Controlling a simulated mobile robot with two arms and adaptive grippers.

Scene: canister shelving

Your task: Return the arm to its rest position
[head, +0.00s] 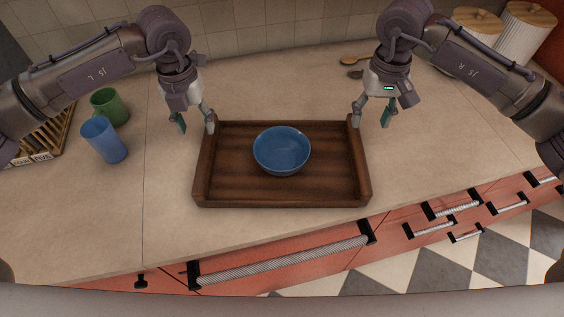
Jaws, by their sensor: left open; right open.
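My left gripper (195,124) is open and empty, pointing down at the back left corner of the wooden tray. My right gripper (371,121) is open and empty, pointing down near the tray's back right corner. Whether either fingertip touches the tray is hard to tell. Both arms come in from the sides, bent over the counter. The dark brown wooden tray (222,190) lies flat on the counter. A blue bowl (282,150) stands upright inside it, near the middle, and looks empty.
A blue cup (104,140) and a green mug (109,107) stand on the left, by a wooden rack (55,130). Two white canisters with wooden lids (521,38) stand at the back right. Wooden spoons (357,60) lie behind my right gripper. The counter (430,150) right of the tray is clear.

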